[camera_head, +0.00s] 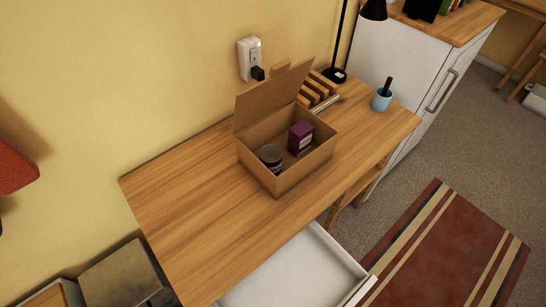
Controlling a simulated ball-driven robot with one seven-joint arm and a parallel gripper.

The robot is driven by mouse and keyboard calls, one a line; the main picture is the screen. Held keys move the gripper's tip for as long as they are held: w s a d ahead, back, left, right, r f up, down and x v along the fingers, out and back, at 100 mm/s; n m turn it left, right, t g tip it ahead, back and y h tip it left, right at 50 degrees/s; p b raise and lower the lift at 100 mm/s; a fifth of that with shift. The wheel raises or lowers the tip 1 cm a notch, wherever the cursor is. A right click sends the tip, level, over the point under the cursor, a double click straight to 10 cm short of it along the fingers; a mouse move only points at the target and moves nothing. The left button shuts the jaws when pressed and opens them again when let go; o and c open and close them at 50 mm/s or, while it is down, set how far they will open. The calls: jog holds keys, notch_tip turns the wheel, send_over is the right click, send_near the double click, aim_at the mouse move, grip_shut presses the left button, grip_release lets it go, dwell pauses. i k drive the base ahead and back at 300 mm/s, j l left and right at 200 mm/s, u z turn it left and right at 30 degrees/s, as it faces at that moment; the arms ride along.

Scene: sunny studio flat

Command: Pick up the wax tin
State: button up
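A small round dark tin with a pale lid (271,155), which looks like the wax tin, stands inside an open cardboard box (276,186) at the box's left side. A purple box (300,137) stands in the same cardboard box, to the right of the tin and a little apart. The cardboard box sits on a wooden desk (190,205) with its lid flap raised at the back. The box's front wall hides the tin's lower part. My gripper is not in view.
A blue cup (381,100) with a dark item, a wooden rack (319,92) and a black lamp (335,75) stand behind and right of the box. The desk's left part is clear. A white drawer (300,270) is open below the front edge.

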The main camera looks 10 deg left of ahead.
aim_at(271, 155)
jog(key=i+l, duration=0.1)
jog(key=i, duration=0.2)
jog(key=i+l+u, duration=0.3)
jog(key=i, duration=0.2)
jog(key=i+l+u, duration=0.3)
jog(key=i, duration=0.2)
jog(key=k+u, duration=0.15)
jog(key=u, duration=0.8)
jog(key=i+u, duration=0.1)
jog(key=i+l, duration=0.05)
